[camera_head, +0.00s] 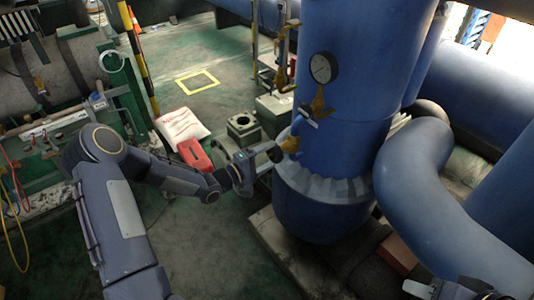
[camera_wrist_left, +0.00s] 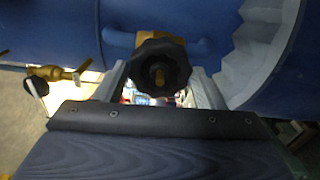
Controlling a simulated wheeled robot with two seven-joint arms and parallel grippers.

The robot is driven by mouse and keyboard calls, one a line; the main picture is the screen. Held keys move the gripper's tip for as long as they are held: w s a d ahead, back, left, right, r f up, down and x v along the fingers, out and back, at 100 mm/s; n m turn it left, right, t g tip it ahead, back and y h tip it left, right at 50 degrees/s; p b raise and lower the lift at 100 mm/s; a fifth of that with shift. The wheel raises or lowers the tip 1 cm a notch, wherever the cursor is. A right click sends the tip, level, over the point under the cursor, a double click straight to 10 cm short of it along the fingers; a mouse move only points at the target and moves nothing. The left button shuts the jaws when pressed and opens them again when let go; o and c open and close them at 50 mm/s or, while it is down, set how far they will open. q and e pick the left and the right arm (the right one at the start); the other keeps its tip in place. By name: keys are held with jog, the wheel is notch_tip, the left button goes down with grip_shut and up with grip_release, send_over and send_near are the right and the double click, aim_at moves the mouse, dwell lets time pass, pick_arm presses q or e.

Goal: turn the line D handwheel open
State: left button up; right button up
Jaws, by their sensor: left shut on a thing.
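My left gripper (camera_head: 272,156) reaches the valve from the left. In the left wrist view its two grey fingers (camera_wrist_left: 160,85) stand on either side of the wheel, shut on it. In the head view the wheel is mostly hidden by the gripper. Part of my right gripper (camera_head: 430,289) shows at the bottom right edge; its fingertips are unclear.
The blue vessel (camera_head: 345,90) carries a round gauge (camera_head: 323,68) with a brass valve below. Another brass valve (camera_wrist_left: 55,74) is left in the wrist view. A thick blue pipe (camera_head: 430,200) bends at right.

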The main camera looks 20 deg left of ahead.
pick_arm(q)
jog(key=shift+f+n, duration=0.1)
jog(key=shift+n, duration=0.6)
jog(key=shift+n+p, duration=0.55)
jog(key=shift+n, duration=0.45)
jog(key=n, duration=0.2)
jog(key=shift+n, duration=0.4)
jog(key=o, duration=1)
jog(key=shift+c, duration=0.2)
